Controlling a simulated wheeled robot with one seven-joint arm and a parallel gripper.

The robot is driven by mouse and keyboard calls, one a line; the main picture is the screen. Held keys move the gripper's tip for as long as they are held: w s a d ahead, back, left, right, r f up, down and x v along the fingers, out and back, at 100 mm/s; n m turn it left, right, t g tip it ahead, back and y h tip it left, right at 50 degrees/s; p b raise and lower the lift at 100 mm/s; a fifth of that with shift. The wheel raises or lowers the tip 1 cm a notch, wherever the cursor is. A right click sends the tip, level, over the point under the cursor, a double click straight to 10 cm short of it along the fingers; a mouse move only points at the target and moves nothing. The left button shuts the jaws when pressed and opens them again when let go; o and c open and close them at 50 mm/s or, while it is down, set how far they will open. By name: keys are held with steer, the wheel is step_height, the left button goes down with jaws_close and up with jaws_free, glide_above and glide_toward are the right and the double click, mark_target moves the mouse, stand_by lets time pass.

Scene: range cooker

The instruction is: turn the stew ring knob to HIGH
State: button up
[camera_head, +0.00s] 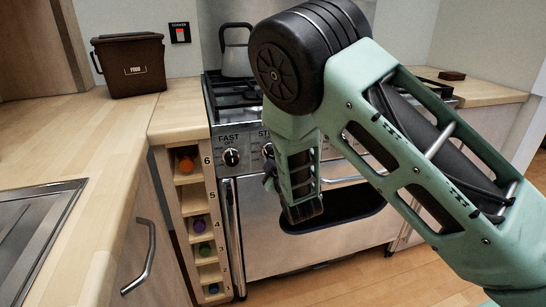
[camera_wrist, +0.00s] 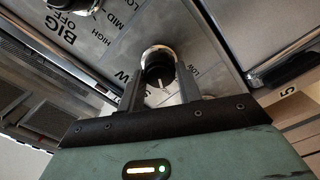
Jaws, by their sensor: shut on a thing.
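My gripper (camera_wrist: 160,73) is shut on a black knob with a bright metal collar (camera_wrist: 158,66) in the wrist view, one finger on each side. A label ending in W and the word LOW show beside it, so it appears to be the stew ring knob. A pale mark on its face points down toward my gripper's body. My left finger covers part of the lettering, so I cannot read the setting. In the head view the label starting ST (camera_head: 264,134) shows, but my arm mostly hides the knob and my gripper.
The FAST knob (camera_head: 231,157) is left of it in the head view. The BIG knob (camera_wrist: 75,5) is nearby in the wrist view. A kettle (camera_head: 236,50) stands on the hob. A brown food bin (camera_head: 130,68) sits on the left worktop (camera_head: 60,130).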

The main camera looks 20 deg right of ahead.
stand_by(0.5)
steer(key=o, duration=1)
steer(key=shift+s, duration=0.1)
steer(key=shift+s+p, duration=2.55)
steer(key=shift+s, duration=6.05)
